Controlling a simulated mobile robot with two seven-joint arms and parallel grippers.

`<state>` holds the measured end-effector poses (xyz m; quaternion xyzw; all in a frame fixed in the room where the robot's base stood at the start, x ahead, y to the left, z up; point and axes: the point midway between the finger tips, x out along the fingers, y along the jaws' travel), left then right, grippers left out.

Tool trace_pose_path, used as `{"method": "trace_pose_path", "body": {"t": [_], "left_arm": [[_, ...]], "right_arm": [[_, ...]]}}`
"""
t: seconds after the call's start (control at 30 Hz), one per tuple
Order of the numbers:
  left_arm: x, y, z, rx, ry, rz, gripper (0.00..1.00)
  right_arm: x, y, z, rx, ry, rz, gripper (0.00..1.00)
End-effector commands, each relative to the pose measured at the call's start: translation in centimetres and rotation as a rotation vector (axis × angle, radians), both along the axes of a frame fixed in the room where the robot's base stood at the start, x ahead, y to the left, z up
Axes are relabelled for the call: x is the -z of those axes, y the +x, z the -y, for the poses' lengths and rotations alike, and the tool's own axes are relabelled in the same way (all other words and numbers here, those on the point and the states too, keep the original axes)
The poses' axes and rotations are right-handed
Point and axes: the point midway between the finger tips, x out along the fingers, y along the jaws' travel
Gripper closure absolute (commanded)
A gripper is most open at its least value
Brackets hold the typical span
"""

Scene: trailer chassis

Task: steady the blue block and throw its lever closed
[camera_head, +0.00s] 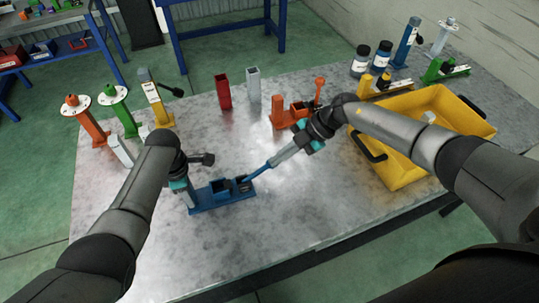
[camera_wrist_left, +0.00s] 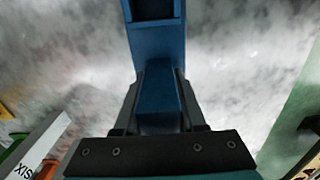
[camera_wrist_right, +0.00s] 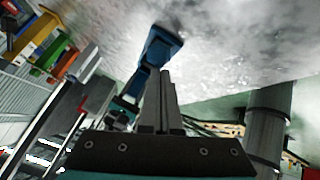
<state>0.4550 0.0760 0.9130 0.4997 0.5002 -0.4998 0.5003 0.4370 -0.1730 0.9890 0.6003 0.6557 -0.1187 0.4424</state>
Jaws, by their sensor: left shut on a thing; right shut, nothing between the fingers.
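The blue block (camera_head: 222,198) lies near the table's front, a long base with raised parts. It also shows in the left wrist view (camera_wrist_left: 158,40). Its blue lever (camera_head: 258,172) slants up to the right from the base's right end. My left gripper (camera_head: 189,197) is shut on the raised part at the block's left end; that part sits between the fingers in the left wrist view. My right gripper (camera_head: 273,162) is shut and empty at the lever's upper end. In the right wrist view its fingers (camera_wrist_right: 161,95) point toward the block; I cannot tell whether they touch the lever.
An orange lever block (camera_head: 288,117) stands behind my right gripper. A yellow tray (camera_head: 405,178) is at the right. Red (camera_head: 223,92) and grey (camera_head: 253,84) upright holders stand at the back. Colored posts line the left edge. The table's front middle is clear.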

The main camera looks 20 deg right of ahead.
Motion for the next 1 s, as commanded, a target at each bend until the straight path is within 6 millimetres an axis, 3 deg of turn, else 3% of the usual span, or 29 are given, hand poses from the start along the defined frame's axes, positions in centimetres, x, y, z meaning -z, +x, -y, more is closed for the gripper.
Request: {"method": "trace_pose_path", "body": {"t": [1.0], "left_arm": [[0.0, 0.0, -0.1, 0.001, 0.002, -0.001, 1.0]], "right_arm": [[-0.4, 0.0, 1.6, -0.003, -0.003, 0.0, 1.0]]}}
